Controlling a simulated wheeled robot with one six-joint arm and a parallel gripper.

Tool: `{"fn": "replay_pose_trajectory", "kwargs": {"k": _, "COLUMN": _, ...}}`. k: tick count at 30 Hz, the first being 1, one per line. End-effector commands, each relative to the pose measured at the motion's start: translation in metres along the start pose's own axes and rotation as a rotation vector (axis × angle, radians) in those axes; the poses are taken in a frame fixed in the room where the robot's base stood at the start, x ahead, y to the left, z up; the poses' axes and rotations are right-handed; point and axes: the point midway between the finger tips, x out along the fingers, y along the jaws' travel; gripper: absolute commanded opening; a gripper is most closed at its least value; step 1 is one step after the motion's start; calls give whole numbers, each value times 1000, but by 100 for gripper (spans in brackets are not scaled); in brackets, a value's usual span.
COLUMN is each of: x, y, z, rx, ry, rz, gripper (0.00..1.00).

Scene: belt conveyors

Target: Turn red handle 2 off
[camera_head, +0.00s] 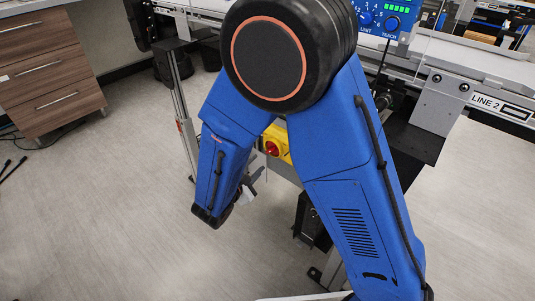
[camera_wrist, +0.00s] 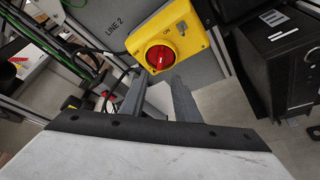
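The red handle (camera_wrist: 160,57) is a round rotary knob on a yellow switch box (camera_wrist: 186,22). An "ON" mark and a "LINE 2" label show near it in the wrist view. In the head view the red handle (camera_head: 272,148) and yellow box (camera_head: 284,136) show between my blue arm links. My gripper (camera_wrist: 160,77) is open, with its two grey fingers apart and pointing at the knob's lower edge. Nothing shows between the fingers. Whether the fingertips touch the knob, I cannot tell. In the head view my gripper is mostly hidden behind my arm.
A black box (camera_wrist: 280,62) stands right of the switch in the wrist view. Cables and frame parts crowd the left. In the head view a conveyor marked LINE 2 (camera_head: 455,100) runs at the right, and a drawer cabinet (camera_head: 45,70) stands left.

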Motion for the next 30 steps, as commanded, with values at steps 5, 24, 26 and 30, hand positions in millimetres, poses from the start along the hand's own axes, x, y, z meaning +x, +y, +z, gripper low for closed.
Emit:
{"fn": "replay_pose_trajectory", "kwargs": {"k": 5, "x": 30, "y": 0, "z": 1, "rx": 2, "ry": -4, "rz": -3, "gripper": 29}}
{"fn": "replay_pose_trajectory", "kwargs": {"k": 24, "x": 106, "y": 0, "z": 1, "rx": 2, "ry": -1, "rz": -1, "gripper": 29}}
{"fn": "replay_pose_trajectory", "kwargs": {"k": 26, "x": 108, "y": 0, "z": 0, "rx": 2, "ry": -1, "rz": -1, "gripper": 29}}
{"fn": "replay_pose_trajectory", "kwargs": {"k": 30, "x": 108, "y": 0, "z": 0, "rx": 1, "ry": 0, "rz": 0, "gripper": 29}}
